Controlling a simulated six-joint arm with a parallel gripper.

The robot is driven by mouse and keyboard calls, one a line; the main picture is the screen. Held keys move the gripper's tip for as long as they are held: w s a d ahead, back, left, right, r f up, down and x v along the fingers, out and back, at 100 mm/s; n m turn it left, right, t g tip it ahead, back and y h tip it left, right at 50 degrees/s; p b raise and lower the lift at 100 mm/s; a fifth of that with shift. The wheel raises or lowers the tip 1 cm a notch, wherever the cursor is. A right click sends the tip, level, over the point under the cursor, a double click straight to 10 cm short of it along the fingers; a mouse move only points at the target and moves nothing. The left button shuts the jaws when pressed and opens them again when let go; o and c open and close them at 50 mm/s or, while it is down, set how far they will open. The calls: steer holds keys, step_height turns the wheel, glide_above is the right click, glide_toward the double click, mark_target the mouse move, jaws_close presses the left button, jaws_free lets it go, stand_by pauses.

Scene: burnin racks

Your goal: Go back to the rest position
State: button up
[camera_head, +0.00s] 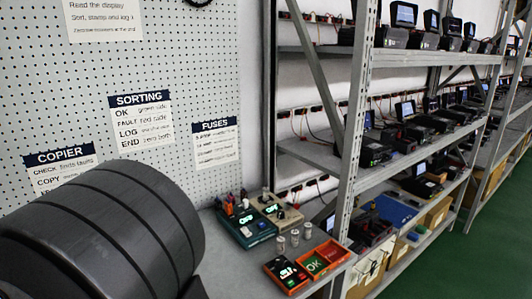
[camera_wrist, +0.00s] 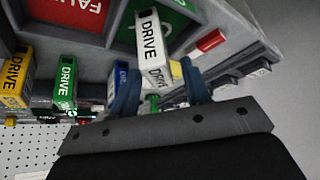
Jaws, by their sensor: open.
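In the wrist view my gripper (camera_wrist: 160,76) is open, with its two dark blue fingers apart. A white drive (camera_wrist: 151,45) marked DRIVE shows between and just beyond the fingertips; I cannot tell whether it touches them. A yellow drive (camera_wrist: 17,72) and a green drive (camera_wrist: 65,82) stand to the left. A blue drive (camera_wrist: 119,74) is partly hidden by the left finger. In the head view a large dark grey part of my arm fills the lower left, and my gripper does not show.
In the wrist view a red FAULT panel (camera_wrist: 72,12) and a green panel (camera_wrist: 170,28) lie beyond the drives. The head view shows a teal device (camera_head: 246,224), an orange tray (camera_head: 292,286), metal cylinders (camera_head: 281,244), a metal shelf rack (camera_head: 350,150) and a pegboard wall (camera_head: 200,60).

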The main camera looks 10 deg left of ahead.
steer(key=shift+d+f, duration=0.1)
steer(key=shift+f, duration=0.35)
steer(key=v, duration=1.2)
steer(key=x, duration=1.2)
step_height(320, 180, up, 4)
steer(key=shift+f, duration=0.1)
steer(key=w+d+r, duration=0.7)
steer(key=w, duration=0.3)
steer(key=w+a+r+m+t, duration=0.1)
steer(key=w+a+m, duration=0.2)
steer(key=w, duration=0.7)
steer(key=w+a+r+m+t+h, duration=0.1)
steer(key=w+a+m, duration=0.2)
steer(key=w, duration=0.8)
steer(key=w+a+r+m+t, duration=0.1)
steer(key=w+a+m+t, duration=0.1)
steer(key=w+a, duration=0.5)
steer(key=w, duration=0.3)
steer(key=shift+w+r+m+h, duration=0.2)
steer(key=shift+m+h, duration=0.1)
steer(key=shift+m, duration=0.1)
